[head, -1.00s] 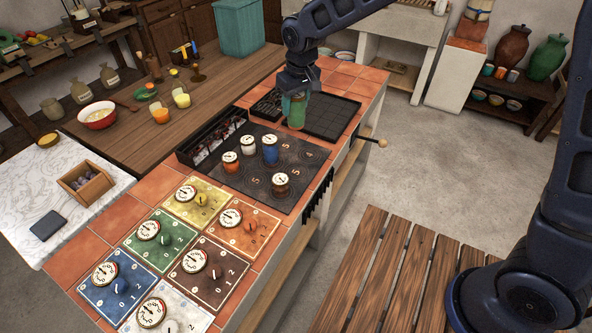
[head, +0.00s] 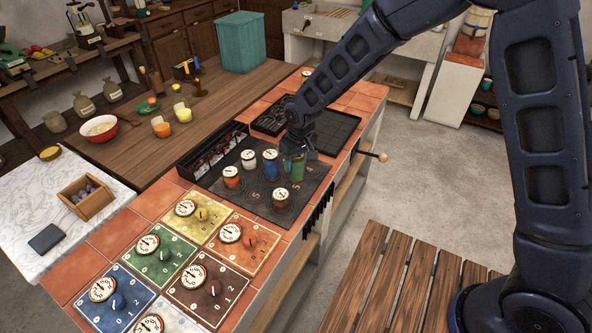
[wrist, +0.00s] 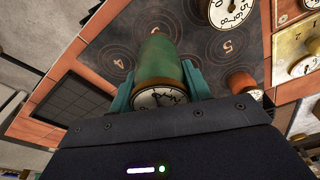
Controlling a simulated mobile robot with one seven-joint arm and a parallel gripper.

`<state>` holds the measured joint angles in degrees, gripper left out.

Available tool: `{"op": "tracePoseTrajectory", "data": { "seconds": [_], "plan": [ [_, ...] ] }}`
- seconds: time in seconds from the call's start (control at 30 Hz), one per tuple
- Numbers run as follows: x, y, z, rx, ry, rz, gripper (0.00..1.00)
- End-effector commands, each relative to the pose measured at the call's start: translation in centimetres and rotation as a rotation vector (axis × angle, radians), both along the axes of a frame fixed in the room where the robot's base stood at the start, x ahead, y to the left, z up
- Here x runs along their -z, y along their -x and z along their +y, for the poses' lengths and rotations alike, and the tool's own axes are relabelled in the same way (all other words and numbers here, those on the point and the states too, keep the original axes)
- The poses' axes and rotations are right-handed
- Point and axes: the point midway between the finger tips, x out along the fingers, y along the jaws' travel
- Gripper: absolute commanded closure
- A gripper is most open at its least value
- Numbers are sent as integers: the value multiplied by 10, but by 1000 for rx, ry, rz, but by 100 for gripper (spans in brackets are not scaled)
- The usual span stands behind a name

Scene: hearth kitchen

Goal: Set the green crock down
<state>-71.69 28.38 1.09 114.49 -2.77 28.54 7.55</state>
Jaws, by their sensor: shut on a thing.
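The green crock (head: 294,168) is in my gripper (head: 297,160), over the right side of the dark hob plate (head: 237,184) in the head view. In the wrist view the crock (wrist: 160,62) sits between the two teal fingers, its dial lid towards the camera. My gripper is shut on it. I cannot tell whether its base touches the hob. A blue crock (head: 270,165) stands close to its left, with a white crock (head: 248,160) beyond that. An orange crock (head: 232,178) and a brown crock (head: 280,198) stand nearer the front.
Coloured dial panels (head: 184,212) lie at the front of the tiled counter. A dark grid rack (head: 325,130) lies behind the hob. A black tray (head: 214,150) runs along the hob's left side. A handle (head: 382,157) sticks out at the counter's right.

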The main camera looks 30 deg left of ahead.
Motion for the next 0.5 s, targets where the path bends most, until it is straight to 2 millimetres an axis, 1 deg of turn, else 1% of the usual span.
{"op": "tracePoseTrajectory", "data": {
  "seconds": [0.17, 0.3, 0.4, 0.5],
  "plan": [
    [17, 0, 0, -1, 2, 0, 86],
    [36, 0, 0, -2, 2, 0, 86],
    [41, 0, 0, -2, 0, 0, 86],
    [41, 0, 0, -2, -1, -1, 86]
  ]
}}
